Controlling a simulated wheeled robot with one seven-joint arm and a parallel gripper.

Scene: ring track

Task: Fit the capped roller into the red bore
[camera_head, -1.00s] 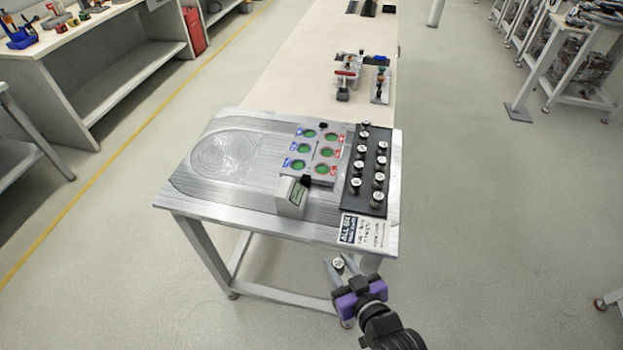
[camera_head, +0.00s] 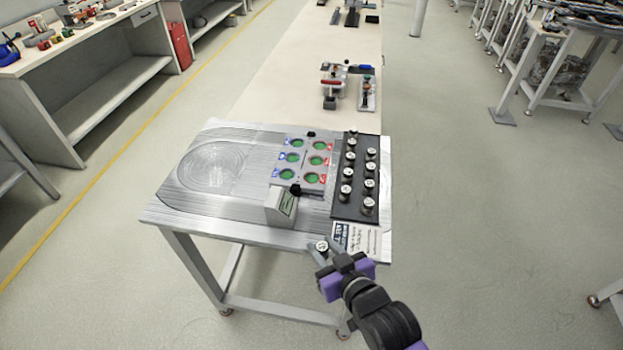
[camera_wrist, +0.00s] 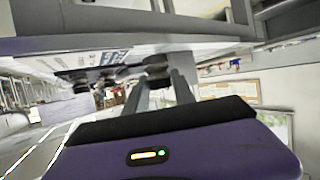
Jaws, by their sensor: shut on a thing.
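My gripper (camera_head: 323,252) is shut on a capped roller (camera_head: 321,246) with a pale top, just off the front edge of the table, near its right corner. The wrist view also shows the roller (camera_wrist: 156,66) between the fingertips. The bore plate (camera_head: 305,160) lies on the metal table, beyond my gripper, with two columns of green-filled bores. The right column has red labels; its near bore (camera_head: 312,178), middle bore (camera_head: 316,160) and far bore (camera_head: 319,146) show no roller. The left column has blue labels (camera_head: 286,174). I cannot read the labels.
A black rack (camera_head: 354,208) with several capped rollers (camera_head: 369,184) stands right of the plate. A printed card (camera_head: 357,238) lies at the front right. The table's left part (camera_head: 212,165) is clear.

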